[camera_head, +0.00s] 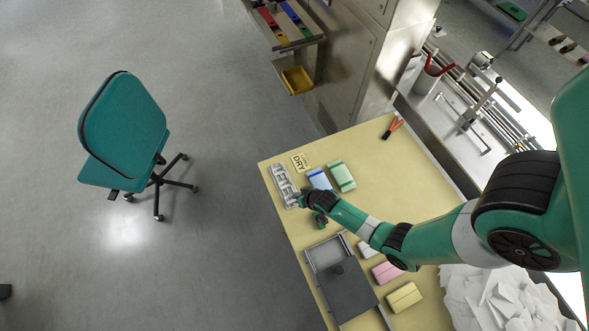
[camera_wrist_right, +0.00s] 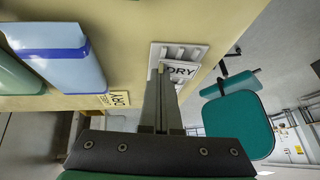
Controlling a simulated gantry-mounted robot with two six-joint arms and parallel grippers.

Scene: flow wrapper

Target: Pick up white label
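The holder (camera_head: 280,176) lies near the left table edge in the head view; the white label is too small to make out there. My right gripper (camera_head: 299,197) is low over the table beside the holder. In the right wrist view its fingertips (camera_wrist_right: 160,70) are close together and overlap the label's left edge. I cannot tell whether they grip it or are only in front of it. My left gripper is in neither view.
A yellow "DRY" card (camera_head: 301,162), a blue pack (camera_head: 318,178) and a green pack (camera_head: 341,176) lie near the gripper. A dark grey box (camera_head: 348,294), a pink pack (camera_head: 387,271) and a yellow pack (camera_head: 404,297) are nearer. Open floor and a chair (camera_head: 123,130) are left.

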